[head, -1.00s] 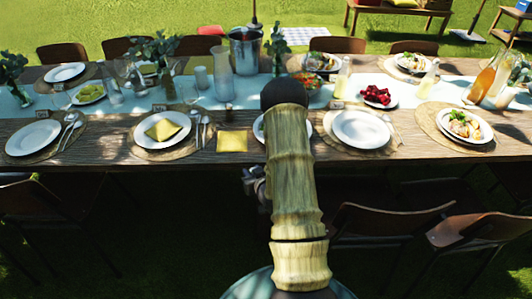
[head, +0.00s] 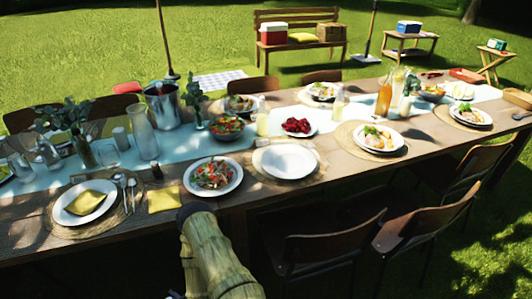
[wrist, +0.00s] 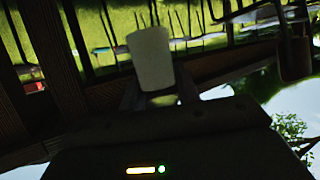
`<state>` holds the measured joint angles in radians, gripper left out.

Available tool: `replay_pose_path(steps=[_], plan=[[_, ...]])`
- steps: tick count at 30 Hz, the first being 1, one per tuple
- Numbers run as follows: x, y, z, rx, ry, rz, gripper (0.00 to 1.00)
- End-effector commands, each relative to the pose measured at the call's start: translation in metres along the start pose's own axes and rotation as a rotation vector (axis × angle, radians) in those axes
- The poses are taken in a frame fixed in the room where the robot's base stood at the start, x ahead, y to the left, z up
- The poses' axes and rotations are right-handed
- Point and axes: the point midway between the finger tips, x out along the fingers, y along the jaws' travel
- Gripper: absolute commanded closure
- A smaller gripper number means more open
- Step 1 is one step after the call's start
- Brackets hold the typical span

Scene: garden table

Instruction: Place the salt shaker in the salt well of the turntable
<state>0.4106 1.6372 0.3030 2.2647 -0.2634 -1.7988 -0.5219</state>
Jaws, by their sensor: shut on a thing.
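In the wrist view my gripper (wrist: 158,95) is shut on a pale, whitish, cup-shaped thing (wrist: 151,58), which I take to be the salt shaker. It is in dim light, so its markings do not show. The wrist picture looks upside down, with the sky at the bottom. In the head view my arm covers the bottom middle, and neither the gripper nor the held thing shows clearly there. I cannot make out the turntable or its salt well in either view.
The long wooden table has a salad plate (head: 213,176), a yellow napkin (head: 164,199), an empty white plate (head: 289,161), an ice bucket (head: 163,108) and a glass carafe (head: 143,132). Chairs (head: 335,254) stand along the near side. Open grass (head: 440,275) lies at the lower right.

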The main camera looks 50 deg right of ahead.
Motion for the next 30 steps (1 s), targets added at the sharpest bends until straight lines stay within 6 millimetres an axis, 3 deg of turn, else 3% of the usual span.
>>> replay_pose_path(steps=[7,24,30], plan=[[-0.001,0.001,-0.008,0.007,0.001,0.005,0.92],[-0.035,0.002,-0.109,0.001,0.008,0.003,0.92],[-0.042,0.002,-0.123,0.001,0.008,0.003,0.92]])
